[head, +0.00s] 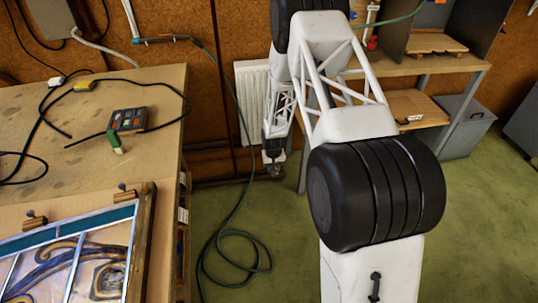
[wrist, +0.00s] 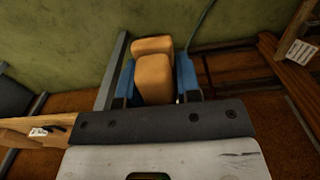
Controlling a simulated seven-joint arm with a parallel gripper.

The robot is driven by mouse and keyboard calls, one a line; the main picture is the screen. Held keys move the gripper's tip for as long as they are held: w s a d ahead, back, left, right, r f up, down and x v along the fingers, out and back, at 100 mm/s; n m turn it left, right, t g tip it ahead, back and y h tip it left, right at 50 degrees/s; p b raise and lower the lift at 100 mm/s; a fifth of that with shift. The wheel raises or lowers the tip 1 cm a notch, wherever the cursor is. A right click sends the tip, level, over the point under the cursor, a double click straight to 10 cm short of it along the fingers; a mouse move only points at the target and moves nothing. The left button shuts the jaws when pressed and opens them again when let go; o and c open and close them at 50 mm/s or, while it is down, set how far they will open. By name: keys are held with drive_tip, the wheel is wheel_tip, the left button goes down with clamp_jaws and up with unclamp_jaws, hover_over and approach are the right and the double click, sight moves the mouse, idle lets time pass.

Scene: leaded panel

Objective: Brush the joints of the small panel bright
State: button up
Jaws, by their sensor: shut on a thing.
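The leaded glass panel (head: 98,262), with pale lead lines around blue, brown and cream glass, lies at the bench's near left in the head view; the frame cuts part of it off. My gripper (head: 273,168) is well right of it, beyond the bench, low before the back wall. In the wrist view my gripper (wrist: 158,85) has its blue fingers shut on an orange-tan block (wrist: 155,80), which shows as two rounded lumps. I cannot tell whether this is a brush; no bristles show. The panel is out of the wrist view.
The bench (head: 60,130) carries a dark box (head: 128,119), a small green-and-white thing (head: 115,141), a yellow block (head: 84,86) and loose black cable. A green hose (head: 225,235) coils on the floor right of the bench. A shelf unit (head: 425,65) stands at the back right.

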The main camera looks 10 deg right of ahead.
drive_tip(key=w+a+r, duration=0.3)
drive_tip(key=w+r, duration=0.1)
drive_tip(key=r, duration=0.5)
drive_tip(key=w+a+r+m, duration=0.15)
drive_tip(key=w+r, duration=0.25)
drive_tip(key=r, duration=0.5)
drive_tip(key=w+a+r, duration=0.3)
drive_tip(key=w+r, duration=0.2)
drive_tip(key=r, duration=0.4)
drive_tip(key=s+a+r+n, duration=0.3)
drive_tip(key=a+r, duration=0.3)
drive_tip(key=a, duration=1)
drive_tip(key=s+a+r+n, duration=0.3)
drive_tip(key=a+r+n, duration=0.1)
drive_tip(key=a, duration=1.1)
drive_tip(key=s+a+r+n, duration=0.3)
drive_tip(key=a+r, duration=0.4)
drive_tip(key=a, duration=0.9)
drive_tip(key=shift+a+r+n, duration=0.3)
drive_tip(key=shift+a+n, duration=0.05)
drive_tip(key=shift+f, duration=0.15)
